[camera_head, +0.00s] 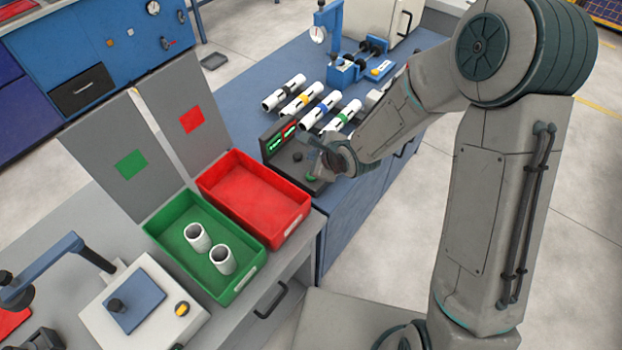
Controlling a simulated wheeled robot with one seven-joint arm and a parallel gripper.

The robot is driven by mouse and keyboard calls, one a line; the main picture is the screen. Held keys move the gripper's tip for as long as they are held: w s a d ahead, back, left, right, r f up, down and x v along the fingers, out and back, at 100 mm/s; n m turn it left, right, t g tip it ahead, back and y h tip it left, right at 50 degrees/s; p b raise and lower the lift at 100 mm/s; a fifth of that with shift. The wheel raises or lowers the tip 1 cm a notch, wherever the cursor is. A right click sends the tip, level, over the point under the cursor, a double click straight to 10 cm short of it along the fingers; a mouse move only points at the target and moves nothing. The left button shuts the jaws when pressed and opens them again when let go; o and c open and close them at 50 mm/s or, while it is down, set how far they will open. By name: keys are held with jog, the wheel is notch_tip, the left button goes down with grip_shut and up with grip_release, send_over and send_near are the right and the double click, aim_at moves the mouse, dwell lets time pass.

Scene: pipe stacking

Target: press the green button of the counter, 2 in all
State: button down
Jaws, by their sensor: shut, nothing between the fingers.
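The counter (284,163) is a dark box with an upright display panel that shows green and red digits, too small to read. It stands at the near corner of the blue bench. A green button (311,177) shows on its near side, and a dark knob or button sits farther back on its top. My gripper (316,165) is shut and empty, just above the counter's top and close to the green button. Whether its fingertips touch the button cannot be told. My wrist hides the right part of the counter.
Several white pipes with coloured bands (318,110) lie behind the counter. A red tray (282,237) and a green tray (233,291) holding two white pipe pieces (223,260) stand on the grey bench at left. A blue gauge stand (328,25) is at the back.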

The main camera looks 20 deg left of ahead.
jog(key=shift+f+b, duration=1.7)
jog(key=shift+f, duration=0.8)
jog(key=shift+f+b, duration=0.3)
jog(key=shift+f, duration=0.15)
jog(key=shift+f+b, duration=0.35)
jog(key=shift+f, duration=0.15)
dwell(0.4)
jog(key=shift+r, duration=0.15)
jog(key=shift+r+p, duration=0.75)
jog(key=shift+r, duration=0.05)
notch_tip(320, 180, up, 5)
jog(key=p, duration=0.4)
